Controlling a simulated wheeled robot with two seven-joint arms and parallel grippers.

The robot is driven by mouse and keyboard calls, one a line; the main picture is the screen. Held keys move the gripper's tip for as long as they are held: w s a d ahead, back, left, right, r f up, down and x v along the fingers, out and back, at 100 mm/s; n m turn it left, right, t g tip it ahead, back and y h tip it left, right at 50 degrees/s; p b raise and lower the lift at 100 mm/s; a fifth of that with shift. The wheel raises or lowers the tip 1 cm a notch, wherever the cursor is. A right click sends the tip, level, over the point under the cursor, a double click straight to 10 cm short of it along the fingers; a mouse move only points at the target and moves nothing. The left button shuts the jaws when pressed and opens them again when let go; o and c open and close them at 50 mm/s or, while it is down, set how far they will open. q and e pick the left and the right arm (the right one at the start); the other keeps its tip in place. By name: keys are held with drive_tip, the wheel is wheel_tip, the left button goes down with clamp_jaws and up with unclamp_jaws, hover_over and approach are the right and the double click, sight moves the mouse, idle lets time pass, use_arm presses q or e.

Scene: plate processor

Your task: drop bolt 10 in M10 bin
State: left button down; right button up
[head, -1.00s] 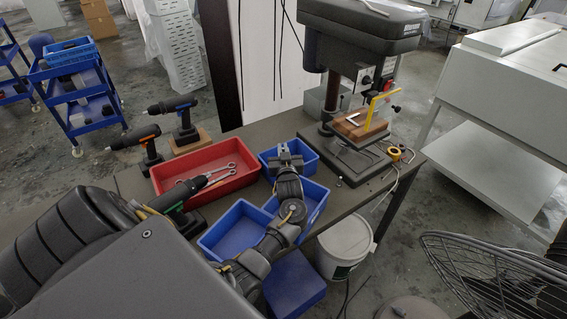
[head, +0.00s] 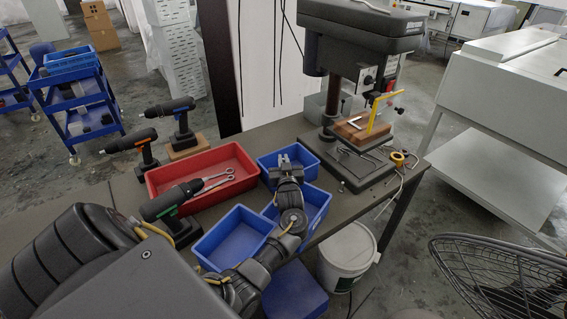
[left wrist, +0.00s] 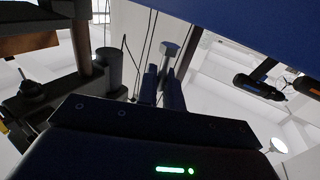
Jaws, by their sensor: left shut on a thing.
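My left gripper (head: 284,160) is at the far blue bin (head: 262,172), its fingertips over or inside the bin's opening. In the left wrist view the gripper (left wrist: 165,78) is shut on a grey bolt (left wrist: 171,49), whose round head sticks out past the fingers. A dark blue bin wall (left wrist: 232,32) runs close by at the upper right there. Two more blue bins stand nearer, one at the right (head: 322,218) and one at the left (head: 238,233). No bin label is readable. My right gripper is not in view.
A red tray (head: 240,180) with wrenches lies left of the bins. Several cordless drills (head: 182,125) stand around it. A drill press (head: 345,75) stands right of the bins. A small bolt (head: 341,187) stands on the table. A white bucket (head: 345,258) is below the table edge.

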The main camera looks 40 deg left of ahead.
use_arm(q)
drive_tip(key=shift+f+b, duration=0.35)
drive_tip(key=shift+f, duration=0.25)
drive_tip(key=c, duration=1.5)
unclamp_jaws()
drive_tip(key=shift+c, duration=0.2)
drive_tip(key=shift+r, duration=0.1)
drive_tip(key=shift+r+p, duration=0.4)
drive_tip(key=shift+s+d+r, duration=0.1)
drive_tip(key=shift+s+d, duration=0.05)
drive_tip(key=shift+d, duration=0.05)
drive_tip(key=b+v, duration=0.1)
drive_tip(key=v, duration=0.6)
drive_tip(key=shift+r, duration=0.1)
